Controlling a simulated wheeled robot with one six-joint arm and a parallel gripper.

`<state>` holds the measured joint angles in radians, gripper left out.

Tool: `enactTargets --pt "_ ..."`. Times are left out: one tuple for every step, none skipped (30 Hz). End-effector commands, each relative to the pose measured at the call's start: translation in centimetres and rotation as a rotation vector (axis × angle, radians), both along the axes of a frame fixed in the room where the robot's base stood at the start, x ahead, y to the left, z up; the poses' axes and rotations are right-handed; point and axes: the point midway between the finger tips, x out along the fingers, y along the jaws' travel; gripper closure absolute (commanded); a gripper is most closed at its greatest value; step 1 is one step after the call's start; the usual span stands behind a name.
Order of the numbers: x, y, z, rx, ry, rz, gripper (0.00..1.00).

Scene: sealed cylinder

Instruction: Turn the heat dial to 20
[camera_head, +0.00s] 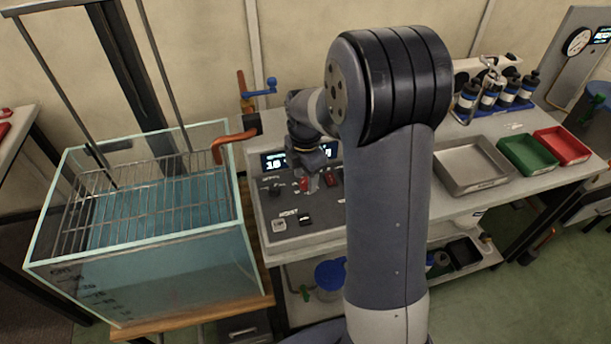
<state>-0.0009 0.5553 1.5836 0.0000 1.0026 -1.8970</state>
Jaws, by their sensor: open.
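The control panel (318,230) is a dark sloped box on the bench, left of my arm. A lit display (273,162) at its back left shows digits that look like 10 or 18, too small to be sure. A red knob (304,185) sits on the panel below the display. I cannot read which knob is the heat dial. My gripper (313,183) points down at the panel beside the red knob. It is open; whether its fingers touch or surround a knob cannot be told. My arm hides the panel's right side.
A glass water tank (150,265) with a wire rack stands left of the panel. An orange-red handle (235,143) juts toward the panel's back left. Grey (470,183), green (527,168) and red (562,158) trays and several dark bottles stand on the bench at right.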

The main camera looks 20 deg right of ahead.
Motion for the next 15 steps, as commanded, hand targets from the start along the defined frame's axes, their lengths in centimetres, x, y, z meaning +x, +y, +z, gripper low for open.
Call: enactTargets --pt "-0.03 0.0 -0.29 0.0 0.001 0.0 0.53" --pt "-0.04 0.0 -0.39 0.0 0.001 0.0 0.53" --pt "-0.04 0.0 -0.46 0.0 0.001 0.0 0.53" --pt "-0.04 0.0 -0.49 0.0 0.001 0.0 0.53" --pt "-0.04 0.0 -0.5 0.0 0.001 0.0 0.53" --pt "-0.03 0.0 -0.5 0.0 0.001 0.0 0.53" --pt "-0.03 0.0 -0.49 0.0 0.001 0.0 0.53" --pt "-0.03 0.0 -0.49 0.0 0.001 0.0 0.53" --pt "-0.03 0.0 -0.48 0.0 0.0 0.0 0.53" --pt "-0.03 0.0 -0.48 0.0 0.0 0.0 0.53" --pt "-0.03 0.0 -0.47 0.0 0.0 0.0 0.56" --pt "-0.02 0.0 -0.46 0.0 0.0 0.0 0.59" --pt "-0.02 0.0 -0.46 0.0 0.0 0.0 0.61" --pt "-0.02 0.0 -0.46 0.0 0.0 0.0 0.64" --pt "-0.02 0.0 -0.45 0.0 0.0 0.0 0.67"
